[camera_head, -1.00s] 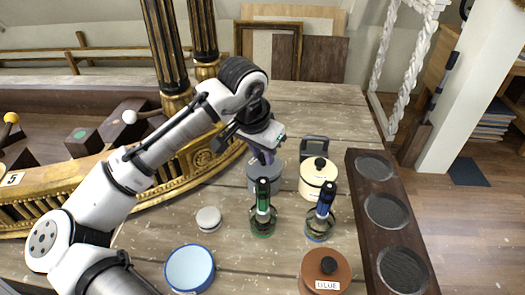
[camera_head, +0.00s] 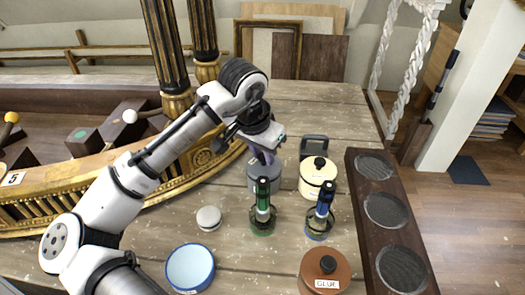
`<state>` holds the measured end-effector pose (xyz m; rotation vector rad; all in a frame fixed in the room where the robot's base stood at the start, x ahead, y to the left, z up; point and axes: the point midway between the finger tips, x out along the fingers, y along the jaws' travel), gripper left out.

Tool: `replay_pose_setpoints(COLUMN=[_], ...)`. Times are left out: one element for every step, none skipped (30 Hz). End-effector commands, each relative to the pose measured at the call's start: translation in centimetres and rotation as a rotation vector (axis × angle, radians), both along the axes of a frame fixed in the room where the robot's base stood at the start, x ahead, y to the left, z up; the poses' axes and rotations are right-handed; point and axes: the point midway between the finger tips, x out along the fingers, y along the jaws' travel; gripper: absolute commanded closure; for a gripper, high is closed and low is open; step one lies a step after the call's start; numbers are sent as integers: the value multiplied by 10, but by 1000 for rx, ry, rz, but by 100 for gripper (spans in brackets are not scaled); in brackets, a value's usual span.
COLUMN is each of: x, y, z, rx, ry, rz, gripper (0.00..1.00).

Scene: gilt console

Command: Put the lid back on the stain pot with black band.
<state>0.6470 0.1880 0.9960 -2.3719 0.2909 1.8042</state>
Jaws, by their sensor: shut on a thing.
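I cannot tell whether this lid touches the rim, and no black band shows clearly on the grey pot. Just to its right stands a cream pot (camera_head: 315,185) with a dark line below its top and a black knob, its lid on.
A green bottle (camera_head: 263,215) and a blue bottle (camera_head: 319,215) stand close in front. A brown glue pot (camera_head: 326,270), a blue-rimmed round container (camera_head: 190,268) and a small pale disc (camera_head: 208,218) are nearer. A dark tray (camera_head: 400,235) with round recesses lies right.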

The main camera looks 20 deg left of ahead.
Motion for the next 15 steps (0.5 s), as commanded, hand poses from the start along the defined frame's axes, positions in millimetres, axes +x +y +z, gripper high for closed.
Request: replay_pose_setpoints(x=[0, 0, 0, 0, 0, 0, 0, 0, 0, 0, 0, 0, 0, 0, 0], y=[0, 0, 0, 0, 0, 0, 0, 0, 0, 0, 0, 0, 0, 0, 0], z=[0, 0, 0, 0, 0, 0, 0, 0, 0, 0, 0, 0, 0, 0, 0], rx=[0, 0, 0, 0, 0, 0, 0, 0, 0, 0, 0, 0, 0, 0, 0], ry=[0, 0, 0, 0, 0, 0, 0, 0, 0, 0, 0, 0, 0, 0, 0], rz=[0, 0, 0, 0, 0, 0, 0, 0, 0, 0, 0, 0, 0, 0, 0], gripper=[98, 98, 98, 98, 98, 74, 70, 66, 61, 57, 53, 51, 51, 51, 51])
